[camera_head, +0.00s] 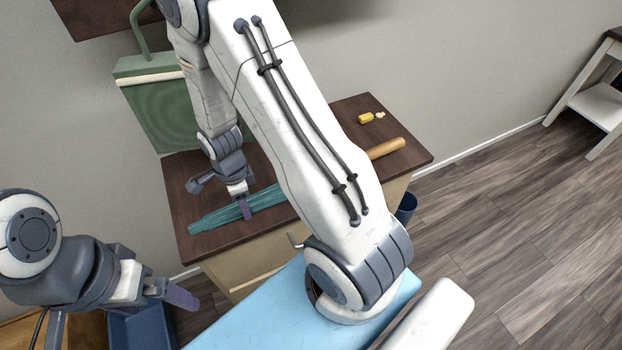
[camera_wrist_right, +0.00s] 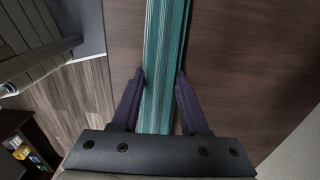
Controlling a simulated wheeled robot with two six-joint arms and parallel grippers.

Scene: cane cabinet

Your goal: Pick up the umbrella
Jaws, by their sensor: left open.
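The umbrella (camera_head: 213,219) is a folded teal one lying on the dark brown cabinet top (camera_head: 290,225). Its wooden handle (camera_head: 386,149) shows at the right, and my right arm hides its middle. My right gripper (camera_head: 222,198) is down at the teal part. In the right wrist view the teal folds (camera_wrist_right: 165,40) run between the two fingers of the right gripper (camera_wrist_right: 161,74), one on each side and very close. I cannot tell whether they press on it. My left gripper (camera_head: 120,313) is open and empty at the lower left, away from the umbrella.
A small yellow bottle (camera_head: 366,117) lies at the far right of the top. A green bag-like object (camera_head: 160,110) stands at the back left. A dark blue bin (camera_head: 407,208) is at the cabinet's right side. A white shelf (camera_head: 597,104) stands far right; the wooden floor between is clear.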

